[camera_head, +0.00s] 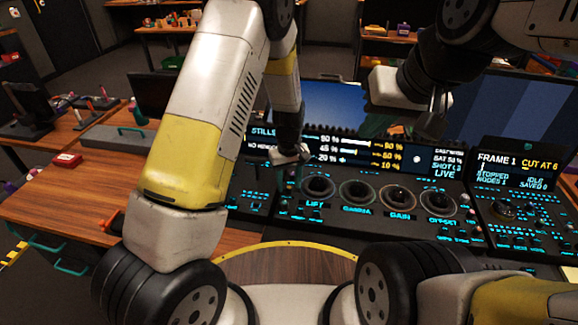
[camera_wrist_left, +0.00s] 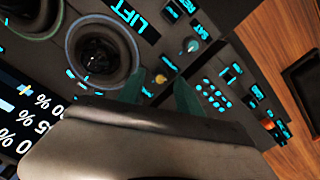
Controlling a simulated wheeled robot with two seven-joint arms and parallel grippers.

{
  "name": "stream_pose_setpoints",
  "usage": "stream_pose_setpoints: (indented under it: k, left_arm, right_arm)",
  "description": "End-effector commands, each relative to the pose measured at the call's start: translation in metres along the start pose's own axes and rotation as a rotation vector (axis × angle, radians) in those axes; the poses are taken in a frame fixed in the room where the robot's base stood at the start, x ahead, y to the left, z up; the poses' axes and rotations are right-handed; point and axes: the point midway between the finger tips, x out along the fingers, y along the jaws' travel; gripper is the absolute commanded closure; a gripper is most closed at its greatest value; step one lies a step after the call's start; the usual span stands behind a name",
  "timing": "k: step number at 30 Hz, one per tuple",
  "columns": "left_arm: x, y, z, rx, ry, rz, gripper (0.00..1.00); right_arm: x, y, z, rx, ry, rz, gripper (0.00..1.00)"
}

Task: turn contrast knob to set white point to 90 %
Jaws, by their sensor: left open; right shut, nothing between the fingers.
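The panel's status display (camera_head: 350,152) shows white percent readings on the left and yellow ones beside them; the top digits are too small to read surely. My left gripper (camera_head: 291,186) points down at the panel, left of the LIFT trackball (camera_head: 318,187). In the left wrist view its two green fingers (camera_wrist_left: 158,92) are apart, near a small yellow knob (camera_wrist_left: 161,79); I cannot tell whether they touch it. The knob's label is unreadable, so I cannot confirm it is the contrast knob. My right gripper (camera_head: 432,126) is shut and empty, raised in front of the screens.
More trackballs stand to the right: GAMMA (camera_head: 357,194), GAIN (camera_head: 400,199) and OFFSET (camera_head: 440,203). A pale teal knob (camera_wrist_left: 190,45) sits near the SAT label. A side panel (camera_head: 515,205) with a FRAME display is at right. Wooden desk (camera_head: 60,205) lies at left.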

Motion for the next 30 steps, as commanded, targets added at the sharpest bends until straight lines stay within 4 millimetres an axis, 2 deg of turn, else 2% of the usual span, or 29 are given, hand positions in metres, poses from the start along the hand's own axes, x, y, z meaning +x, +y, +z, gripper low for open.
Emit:
stream_pose_setpoints:
  k: [6, 10, 15, 25, 28, 30]
  left_arm:
    - [-0.038, 0.001, -0.001, 0.001, 0.003, 0.003, 0.58]
    - [-0.057, 0.001, 0.000, 0.001, 0.001, 0.002, 0.58]
    - [-0.068, 0.000, 0.000, 0.000, 0.000, 0.000, 0.58]
    - [-0.071, -0.001, 0.000, 0.000, 0.001, 0.002, 0.58]
    - [-0.084, -0.004, 0.000, 0.004, 0.005, 0.023, 0.58]
    - [-0.102, -0.011, 0.000, 0.009, 0.011, 0.050, 0.58]
  right_arm:
    - [0.000, 0.000, 0.000, 0.000, 0.000, 0.000, 1.00]
    - [0.000, 0.000, 0.000, 0.000, 0.000, 0.000, 1.00]
    - [0.000, 0.000, 0.000, 0.000, 0.000, 0.000, 1.00]
    - [0.000, 0.000, 0.000, 0.000, 0.000, 0.000, 1.00]
    - [0.000, 0.000, 0.000, 0.000, 0.000, 0.000, 1.00]
    - [0.000, 0.000, 0.000, 0.000, 0.000, 0.000, 1.00]
